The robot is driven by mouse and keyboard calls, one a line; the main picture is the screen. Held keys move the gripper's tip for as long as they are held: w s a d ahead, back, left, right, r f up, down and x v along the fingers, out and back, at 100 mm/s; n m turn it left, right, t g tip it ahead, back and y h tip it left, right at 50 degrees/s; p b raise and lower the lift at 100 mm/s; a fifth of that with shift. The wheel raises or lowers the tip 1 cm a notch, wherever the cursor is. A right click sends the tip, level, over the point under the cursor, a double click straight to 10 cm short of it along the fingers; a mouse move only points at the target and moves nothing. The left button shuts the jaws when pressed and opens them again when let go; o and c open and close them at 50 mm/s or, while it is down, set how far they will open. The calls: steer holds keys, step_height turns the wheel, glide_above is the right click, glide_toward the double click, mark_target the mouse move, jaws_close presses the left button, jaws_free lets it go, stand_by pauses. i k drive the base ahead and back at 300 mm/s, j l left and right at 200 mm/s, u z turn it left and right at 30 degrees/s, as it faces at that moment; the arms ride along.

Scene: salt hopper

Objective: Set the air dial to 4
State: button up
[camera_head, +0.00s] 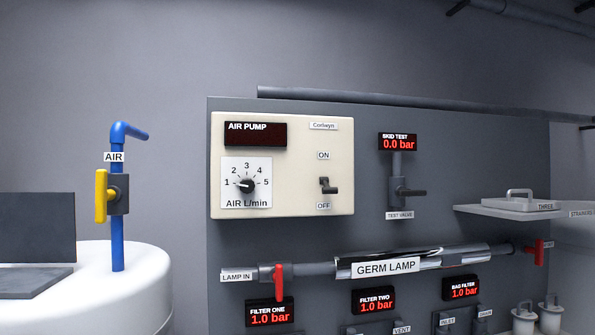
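The air dial (246,186) is a black knob on a white plate marked 1 to 5 and "AIR L/min". Its white pointer line points left, at about 1. The plate sits at the lower left of the cream air pump panel (290,205). The panel's AIR PUMP display (255,134) is dark and shows no number. A black switch (328,187) stands between the ON and OFF labels, with its lever low, nearer OFF. My gripper is not in view.
A blue air pipe with a yellow valve handle (101,196) rises from a white tank (130,280) at left. Below the panel runs the germ lamp tube (440,257) with red handles. A shelf (480,210) juts out at right. The space before the panel looks clear.

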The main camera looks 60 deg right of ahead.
mark_target(247, 185)
steer(key=z, duration=1.55)
